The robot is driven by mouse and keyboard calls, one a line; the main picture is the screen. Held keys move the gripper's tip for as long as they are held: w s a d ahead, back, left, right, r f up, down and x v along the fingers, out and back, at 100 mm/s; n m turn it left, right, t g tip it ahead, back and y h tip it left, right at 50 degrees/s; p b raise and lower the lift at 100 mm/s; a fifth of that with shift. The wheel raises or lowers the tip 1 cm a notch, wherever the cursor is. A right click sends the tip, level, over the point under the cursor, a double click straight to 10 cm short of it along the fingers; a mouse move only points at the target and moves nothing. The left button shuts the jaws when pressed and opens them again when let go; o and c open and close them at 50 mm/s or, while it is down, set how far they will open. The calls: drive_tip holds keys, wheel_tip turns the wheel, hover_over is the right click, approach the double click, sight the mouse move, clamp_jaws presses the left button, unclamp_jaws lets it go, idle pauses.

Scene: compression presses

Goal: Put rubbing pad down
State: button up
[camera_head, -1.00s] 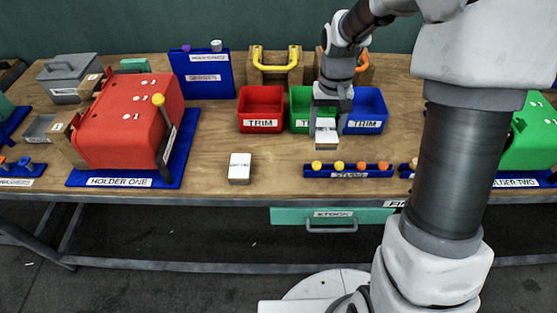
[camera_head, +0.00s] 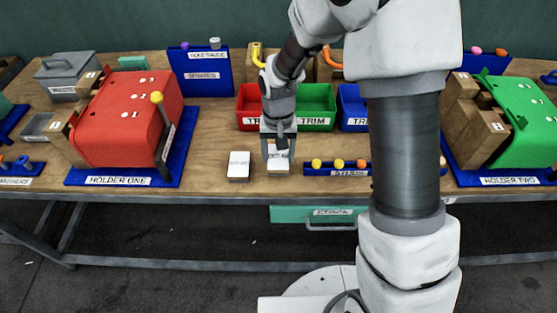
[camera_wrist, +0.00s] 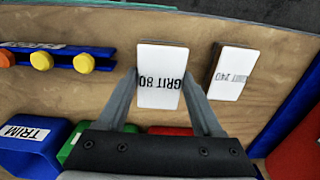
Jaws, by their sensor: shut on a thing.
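My gripper (camera_head: 278,148) is shut on a white-topped rubbing pad (camera_head: 279,165), at the front part of the wooden table. In the wrist view this pad (camera_wrist: 162,72) reads GRIT 80, upside down, and sits between the two fingers of my gripper (camera_wrist: 164,92). The pad is low, at or just above the table top; I cannot tell if it touches. A second pad (camera_head: 239,165) lies on the table just left of it with a small gap. In the wrist view this second pad (camera_wrist: 233,73) appears to read GRIT 240.
A blue rack with coloured knobs (camera_head: 325,170) is close to the right. Behind stand the red bin (camera_head: 247,95), green bin (camera_head: 316,97) and blue bin (camera_head: 352,106). The red holder (camera_head: 125,120) is left. Bare wood (camera_head: 210,140) lies between it and the second pad.

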sight(278, 156)
drive_tip(key=shift+f, duration=1.4)
drive_tip(key=shift+f, duration=0.2)
drive_tip(key=o, duration=1.5)
drive_tip(key=shift+r, duration=0.1)
